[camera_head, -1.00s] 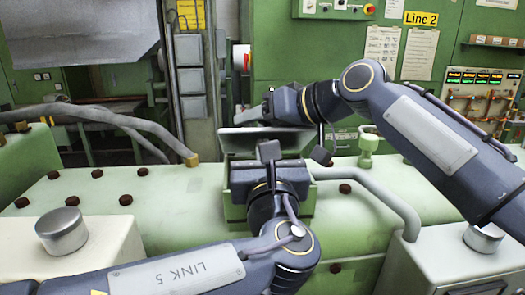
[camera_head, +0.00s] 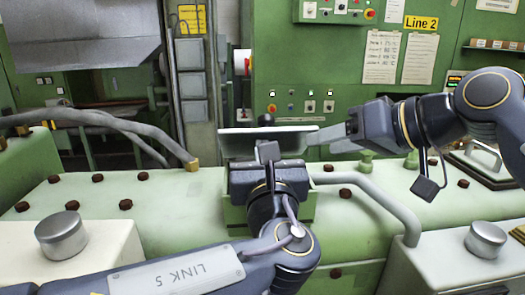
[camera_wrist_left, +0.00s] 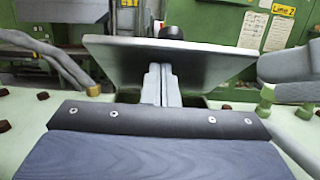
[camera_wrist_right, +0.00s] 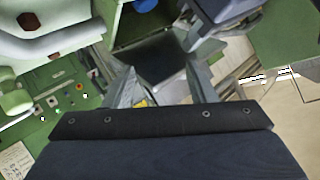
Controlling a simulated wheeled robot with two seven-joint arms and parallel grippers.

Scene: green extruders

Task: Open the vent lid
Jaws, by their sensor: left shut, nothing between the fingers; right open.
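The vent lid (camera_head: 238,146) is a pale grey plate tilted up above a green box (camera_head: 308,207). A black knob (camera_head: 266,119) shows behind its upper edge. In the left wrist view the lid (camera_wrist_left: 115,58) rises just behind my left gripper (camera_wrist_left: 160,72), whose fingers are shut and empty. Whether they touch the lid I cannot tell. In the head view the left fingertips are hidden. My right gripper (camera_head: 328,135) is at the lid's right end. In the right wrist view its fingers (camera_wrist_right: 163,82) are apart, with a dark plate beyond them.
A bent grey pipe (camera_head: 375,190) runs right of the green box. Several dark red-brown caps dot the pale green machine top (camera_head: 90,205). A green control panel wall (camera_head: 290,70) stands behind. A metal cylinder (camera_head: 62,232) stands at the left.

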